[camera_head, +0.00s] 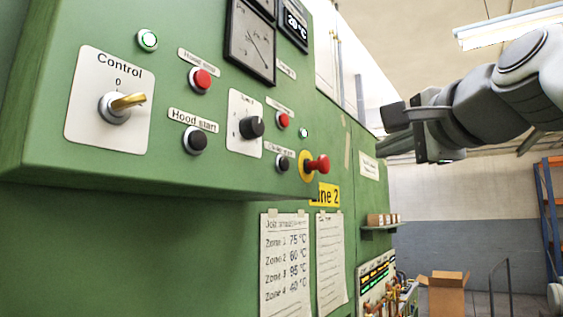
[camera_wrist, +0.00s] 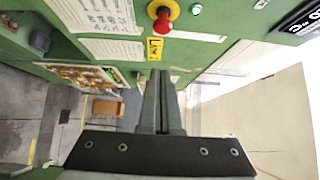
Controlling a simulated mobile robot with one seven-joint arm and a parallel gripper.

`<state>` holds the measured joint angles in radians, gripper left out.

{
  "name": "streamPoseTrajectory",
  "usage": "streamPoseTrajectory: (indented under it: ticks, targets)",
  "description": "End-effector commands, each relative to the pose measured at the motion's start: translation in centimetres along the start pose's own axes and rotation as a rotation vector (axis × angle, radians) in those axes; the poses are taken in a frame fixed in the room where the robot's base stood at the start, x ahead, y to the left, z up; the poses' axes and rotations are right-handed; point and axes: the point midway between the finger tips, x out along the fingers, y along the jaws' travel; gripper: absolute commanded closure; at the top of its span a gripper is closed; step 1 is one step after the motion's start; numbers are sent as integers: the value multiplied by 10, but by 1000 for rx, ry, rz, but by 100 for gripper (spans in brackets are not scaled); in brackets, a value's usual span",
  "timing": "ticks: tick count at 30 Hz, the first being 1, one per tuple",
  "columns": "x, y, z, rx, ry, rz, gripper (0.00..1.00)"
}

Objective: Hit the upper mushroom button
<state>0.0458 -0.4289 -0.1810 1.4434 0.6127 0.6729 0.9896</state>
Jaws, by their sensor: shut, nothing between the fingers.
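One red mushroom button (camera_head: 320,164) on a yellow round plate sticks out from the lower right part of the green control panel. It also shows in the wrist view, where the red button (camera_wrist: 161,20) is at the top edge, beyond my fingertips. I cannot see a second mushroom button. My gripper (camera_head: 382,147) is to the right of the button in the head view, apart from it. Its fingers are shut and empty, and they point up the picture in the wrist view (camera_wrist: 160,73).
The panel (camera_head: 60,150) carries a Control switch (camera_head: 119,105), two red push buttons, black knobs and a gauge (camera_head: 250,42). A cardboard box (camera_head: 446,290) stands far back. Space right of the panel is open.

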Motion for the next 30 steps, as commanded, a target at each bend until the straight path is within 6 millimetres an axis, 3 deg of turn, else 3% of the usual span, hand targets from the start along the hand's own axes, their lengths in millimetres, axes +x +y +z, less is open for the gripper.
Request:
streamPoseTrajectory:
  ticks: [15, 21, 30]
  targets:
    - [100, -2, 4, -2, -3, 4, 100]
    - [116, -2, 23, -2, 0, 2, 100]
    - [122, 1, 29, -1, 0, 1, 100]
